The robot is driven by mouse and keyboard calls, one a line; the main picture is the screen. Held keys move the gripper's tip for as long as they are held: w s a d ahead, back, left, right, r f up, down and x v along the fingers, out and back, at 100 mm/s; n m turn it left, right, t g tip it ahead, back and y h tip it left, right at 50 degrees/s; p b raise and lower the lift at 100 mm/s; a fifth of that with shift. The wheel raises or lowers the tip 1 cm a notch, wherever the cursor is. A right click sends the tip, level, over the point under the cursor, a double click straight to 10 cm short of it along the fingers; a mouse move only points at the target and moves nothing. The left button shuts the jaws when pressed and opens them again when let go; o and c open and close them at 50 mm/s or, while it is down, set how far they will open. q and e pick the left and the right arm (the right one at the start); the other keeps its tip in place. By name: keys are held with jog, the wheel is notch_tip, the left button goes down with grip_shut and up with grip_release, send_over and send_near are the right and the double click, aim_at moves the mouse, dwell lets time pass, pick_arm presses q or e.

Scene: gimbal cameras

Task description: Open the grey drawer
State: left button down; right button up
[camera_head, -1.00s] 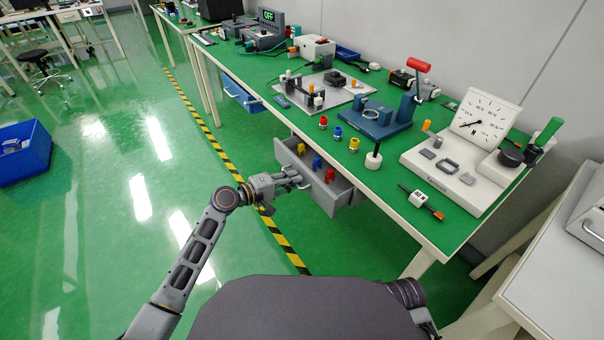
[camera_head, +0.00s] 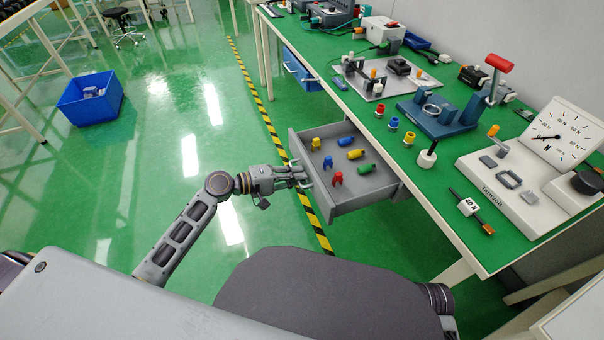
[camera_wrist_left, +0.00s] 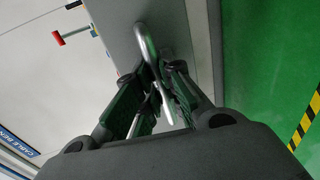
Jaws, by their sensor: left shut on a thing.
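The grey drawer (camera_head: 352,198) stands well out from under the green-topped table in the head view. Several small red, blue, yellow and green parts lie inside it. My left gripper (camera_head: 300,178) is at the drawer's front face, shut on its handle. In the left wrist view the metal handle (camera_wrist_left: 146,48) runs between the fingers of this gripper (camera_wrist_left: 155,92), in front of the grey drawer front (camera_wrist_left: 118,32). My right gripper is not in view.
The green table (camera_head: 452,178) carries a blue vise-like fixture (camera_head: 440,118), a dial gauge device (camera_head: 535,170) and small coloured parts. A blue bin (camera_head: 90,98) stands on the floor. The floor left of the drawer is clear.

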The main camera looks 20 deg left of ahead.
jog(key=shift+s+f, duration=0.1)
pick_arm(q)
jog(key=c, duration=1.5)
grip_release()
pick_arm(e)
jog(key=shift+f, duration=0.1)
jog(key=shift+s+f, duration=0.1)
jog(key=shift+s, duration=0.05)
pick_arm(q)
jog(key=shift+a, duration=0.1)
jog(key=shift+v, duration=5.95)
jog(key=shift+f, duration=0.1)
